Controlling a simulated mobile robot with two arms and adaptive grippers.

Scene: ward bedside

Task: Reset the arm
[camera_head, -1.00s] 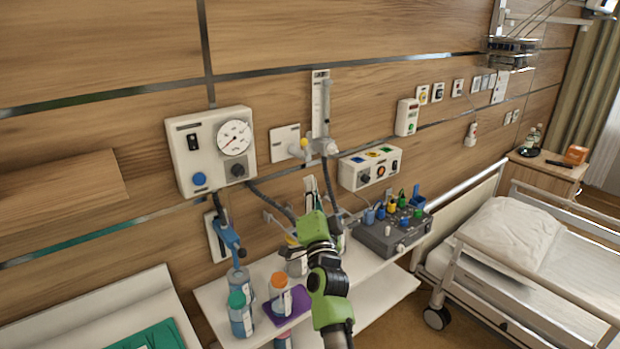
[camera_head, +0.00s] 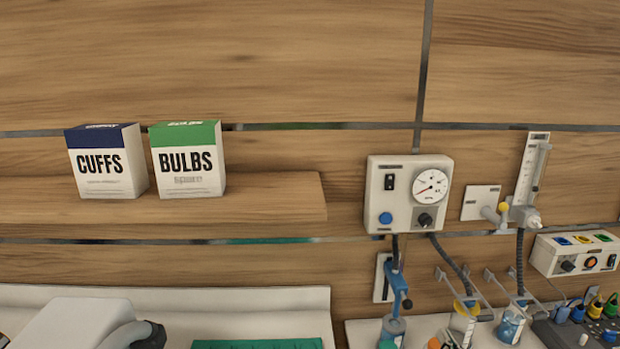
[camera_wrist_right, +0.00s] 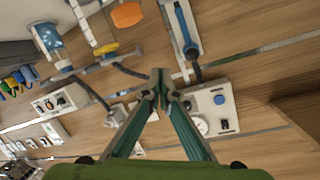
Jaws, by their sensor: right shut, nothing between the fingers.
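My right gripper (camera_wrist_right: 160,76) shows in the right wrist view, its two green fingers meeting at the tips with nothing between them. In that rotated view it points toward the wood-panelled wall, beside the white gauge box (camera_wrist_right: 212,110). I cannot tell its distance to the box. I cannot make out my right gripper in the head view. My left gripper shows in neither view.
In the head view, a CUFFS box (camera_head: 105,165) and a BULBS box (camera_head: 188,165) stand on the wooden ledge (camera_head: 270,200). The wall gauge box (camera_head: 410,195) and flowmeter (camera_head: 532,180) are at the right. Bottles (camera_head: 512,325) and a white control box (camera_head: 577,254) are below them.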

